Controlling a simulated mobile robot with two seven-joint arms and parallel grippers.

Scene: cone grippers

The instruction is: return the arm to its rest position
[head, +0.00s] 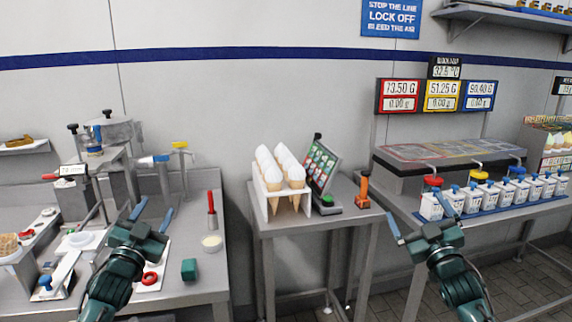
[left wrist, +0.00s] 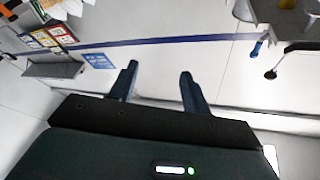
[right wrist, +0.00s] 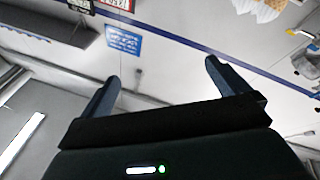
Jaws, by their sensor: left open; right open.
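My left gripper (head: 152,213) is in the head view at the lower left, above the left table. Its two blue fingers are apart with nothing between them. They also show apart and empty in the left wrist view (left wrist: 158,82). My right gripper (head: 423,217) is in the head view at the right, in front of the right table's edge. Its fingers are apart and empty, as the right wrist view (right wrist: 163,78) also shows. Neither gripper is seen touching anything. Both wrist views look out at the wall and the surroundings.
The left table (head: 205,284) carries a machine, a green block (head: 189,269) and a red-handled tool (head: 211,208). A middle stand has a white rack (head: 278,212) of several cones.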

